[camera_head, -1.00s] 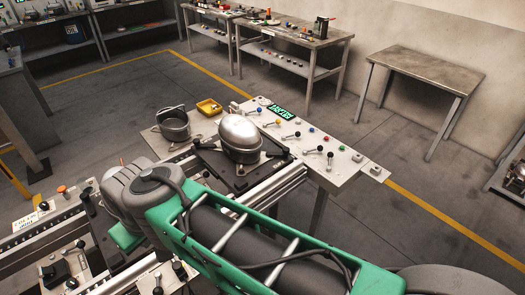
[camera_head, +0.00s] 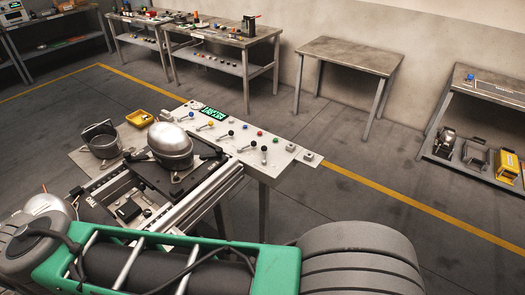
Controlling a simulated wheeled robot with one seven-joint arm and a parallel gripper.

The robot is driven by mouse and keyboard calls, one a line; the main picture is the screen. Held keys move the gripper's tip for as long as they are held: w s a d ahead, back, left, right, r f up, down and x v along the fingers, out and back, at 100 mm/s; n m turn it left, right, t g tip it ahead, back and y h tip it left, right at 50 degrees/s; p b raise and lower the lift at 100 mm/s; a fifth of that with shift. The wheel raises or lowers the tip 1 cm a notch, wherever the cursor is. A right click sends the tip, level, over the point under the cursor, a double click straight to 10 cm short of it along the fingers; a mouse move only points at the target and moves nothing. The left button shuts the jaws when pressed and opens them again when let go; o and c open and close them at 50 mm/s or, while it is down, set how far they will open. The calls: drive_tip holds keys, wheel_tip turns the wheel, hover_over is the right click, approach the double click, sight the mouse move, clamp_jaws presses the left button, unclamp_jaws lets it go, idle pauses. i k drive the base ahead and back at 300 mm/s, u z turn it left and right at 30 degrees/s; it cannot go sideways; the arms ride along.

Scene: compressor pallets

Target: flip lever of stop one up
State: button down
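A light control panel (camera_head: 285,156) runs along the far side of the conveyor, with several levers and coloured buttons. One black-knobbed lever (camera_head: 264,150) stands near its right end, and another lever (camera_head: 225,137) lies nearer the middle. I cannot tell which lever belongs to stop one. My gripper is not in view.
A silver compressor dome (camera_head: 170,142) sits on a dark pallet (camera_head: 160,178) on the conveyor (camera_head: 200,200). Workbenches line the wall. Open floor lies right of the panel.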

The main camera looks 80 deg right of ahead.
sight(264, 149)
drive_tip(key=k, duration=0.4)
drive_tip(key=z, duration=1)
drive_tip(key=i, duration=0.5)
